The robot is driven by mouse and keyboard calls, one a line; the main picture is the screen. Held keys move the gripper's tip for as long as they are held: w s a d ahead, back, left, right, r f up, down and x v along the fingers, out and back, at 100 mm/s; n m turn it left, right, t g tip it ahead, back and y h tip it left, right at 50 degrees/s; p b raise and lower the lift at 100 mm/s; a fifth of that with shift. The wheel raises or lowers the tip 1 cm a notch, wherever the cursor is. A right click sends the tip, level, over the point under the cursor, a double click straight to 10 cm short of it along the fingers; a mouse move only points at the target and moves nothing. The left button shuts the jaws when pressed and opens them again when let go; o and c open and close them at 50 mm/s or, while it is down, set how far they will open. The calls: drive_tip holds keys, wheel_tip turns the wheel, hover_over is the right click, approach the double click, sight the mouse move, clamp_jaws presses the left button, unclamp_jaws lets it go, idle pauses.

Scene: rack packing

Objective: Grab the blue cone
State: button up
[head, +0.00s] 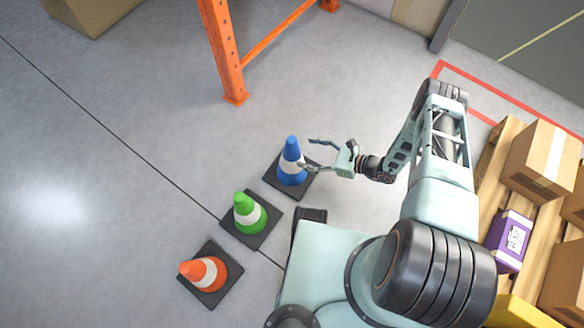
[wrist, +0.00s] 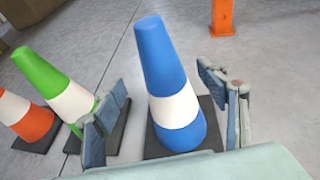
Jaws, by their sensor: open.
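The blue cone (head: 292,164) stands upright on its black base on the floor, with a white band around its middle. In the wrist view the blue cone (wrist: 165,75) is between my open fingers and a little beyond them, with gaps on both sides. My gripper (head: 312,154) is open and empty at the cone's right side, its fingers pointing left toward it. In the wrist view my gripper (wrist: 168,107) shows one finger on each side, and the lower right of the cone's base is partly hidden.
A green cone (head: 248,214) and an orange cone (head: 205,273) stand in a row toward the lower left. An orange rack post (head: 222,50) rises behind. A pallet (head: 492,158) with boxes is at the right. The floor at left is clear.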

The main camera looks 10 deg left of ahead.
sight(292, 158)
drive_tip(key=b+x, duration=0.2)
drive_tip(key=x, duration=0.5)
drive_tip(key=shift+w+f, duration=0.1)
drive_tip(key=shift+f, duration=0.05)
clamp_jaws()
idle(0.4)
